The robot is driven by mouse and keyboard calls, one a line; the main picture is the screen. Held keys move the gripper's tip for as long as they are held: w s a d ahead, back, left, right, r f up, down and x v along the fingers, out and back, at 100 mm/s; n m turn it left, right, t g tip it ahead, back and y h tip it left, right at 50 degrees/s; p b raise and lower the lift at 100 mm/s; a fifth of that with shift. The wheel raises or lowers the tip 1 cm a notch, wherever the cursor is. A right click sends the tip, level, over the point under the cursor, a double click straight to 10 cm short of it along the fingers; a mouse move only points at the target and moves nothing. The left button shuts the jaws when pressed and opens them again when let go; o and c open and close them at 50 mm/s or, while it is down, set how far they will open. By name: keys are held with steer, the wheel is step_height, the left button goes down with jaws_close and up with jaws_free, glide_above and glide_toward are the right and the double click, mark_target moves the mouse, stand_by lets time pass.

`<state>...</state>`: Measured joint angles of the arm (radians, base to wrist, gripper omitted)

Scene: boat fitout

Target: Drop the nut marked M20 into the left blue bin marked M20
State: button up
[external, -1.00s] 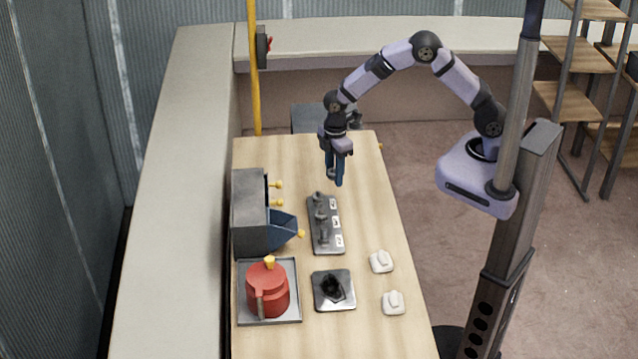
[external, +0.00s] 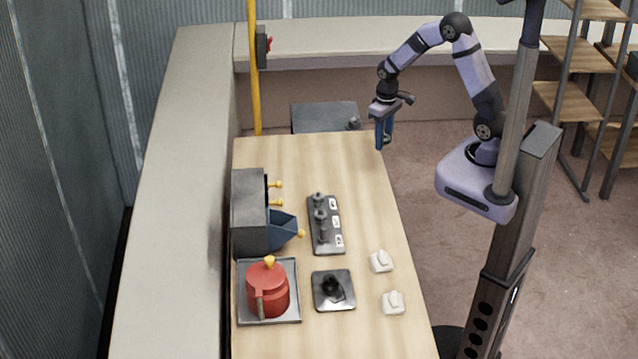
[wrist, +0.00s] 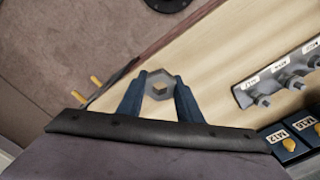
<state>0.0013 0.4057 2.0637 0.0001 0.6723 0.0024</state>
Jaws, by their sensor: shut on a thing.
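My gripper (external: 382,145) is shut on a grey hex nut (wrist: 160,87), which sits between the blue fingertips in the wrist view. I cannot read a mark on the nut. The gripper hangs above the table's far right edge, away from the bins. A dark cabinet (external: 249,212) stands at the table's left side, with a blue bin (external: 283,231) tilted out of it. That bin's label is hidden in the external view. Two blue bins with yellow knobs, seemingly marked M12 (wrist: 285,142) and M16 (wrist: 313,131), show at the wrist view's lower right.
A labelled rack with upright bolts (external: 325,225) stands mid-table. Nearer are a red pot (external: 268,289) on a tray, a dark plate (external: 333,303) with a black piece, and two white blocks (external: 381,261) (external: 393,302). The far table area is clear.

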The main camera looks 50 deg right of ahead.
steer(key=w+a+r+n+t+y+p, duration=0.1)
steer(key=w+a+n+t+y, duration=0.15)
steer(key=a, duration=1.05)
steer(key=w+a+r+n+t+y+p, duration=0.15)
steer(key=w+a, duration=0.25)
steer(key=a, duration=0.8)
steer(key=s+a+r+n+t+y+p, duration=0.1)
steer(key=s+a+r, duration=0.1)
steer(key=a, duration=0.9)
steer(key=s+a+r+n+t+y+p, duration=0.1)
steer(key=s+a, duration=0.3)
steer(key=a, duration=0.7)
steer(key=shift+a+r+y, duration=0.2)
steer(key=shift+r+y, duration=0.2)
steer(key=shift+r, duration=0.4)
steer(key=shift+w, duration=0.1)
steer(key=shift+f+b, duration=2.2)
steer(key=shift+b, duration=0.1)
